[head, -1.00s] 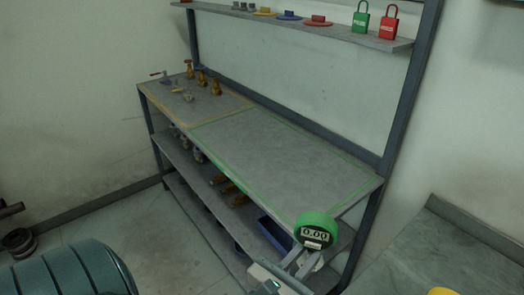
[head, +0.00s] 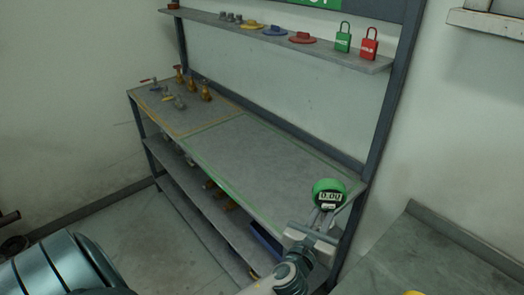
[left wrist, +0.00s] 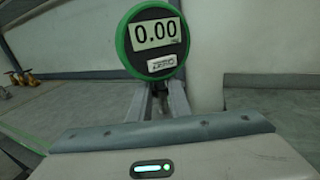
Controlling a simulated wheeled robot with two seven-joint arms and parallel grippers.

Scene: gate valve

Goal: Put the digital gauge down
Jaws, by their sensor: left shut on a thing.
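The digital gauge (head: 329,193) has a green round rim and a display reading 0.00. My left gripper (head: 322,214) is shut on it from below and holds it upright over the near right end of the workbench top. In the left wrist view the gauge (left wrist: 153,40) faces the camera, above the two gripper fingers (left wrist: 160,92). Its lower stem is hidden between the fingers. The workbench (head: 265,160) has a bare grey area outlined in green. I cannot tell how high the gauge is above it. My right gripper is not in view.
Several brass valves (head: 204,92) stand in the yellow-outlined area at the bench's far left. A shelf above holds coloured discs (head: 276,31), a green padlock (head: 343,38) and a red padlock (head: 369,44). A bench post (head: 372,130) rises close to the gauge's right.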

